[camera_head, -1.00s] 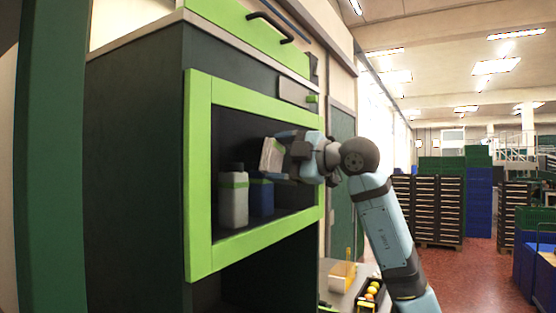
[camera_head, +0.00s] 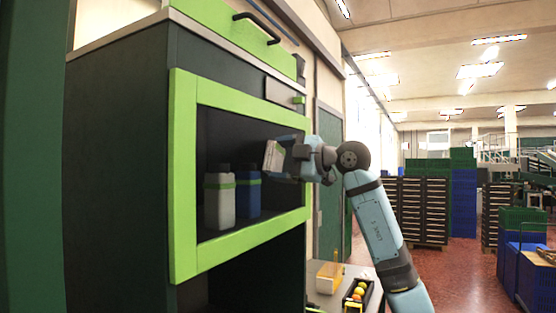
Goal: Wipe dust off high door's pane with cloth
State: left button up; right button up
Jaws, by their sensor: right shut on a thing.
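The high door (camera_head: 183,180) is a bright green frame around a dark, see-through pane (camera_head: 222,135) on the dark cabinet. My right gripper (camera_head: 284,158) is in front of the right part of the pane. It is shut on a pale, greyish folded cloth (camera_head: 273,157), which is held upright at or close to the pane; I cannot tell whether it touches. Dust on the pane is too faint to make out. My left gripper is not in view.
A white bottle (camera_head: 220,205) and a blue bottle (camera_head: 248,198) show behind the pane. A green upper door with a black handle (camera_head: 257,27) is above. Stacked crates (camera_head: 423,207) are far off.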

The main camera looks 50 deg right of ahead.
jog(key=d, duration=0.2)
jog(key=w+d, duration=0.1)
jog(key=shift+d, duration=0.35)
jog(key=b+v, duration=0.2)
jog(key=v, duration=0.4)
jog(key=shift+a+b, duration=0.1)
jog(key=shift+b, duration=0.25)
dwell(0.4)
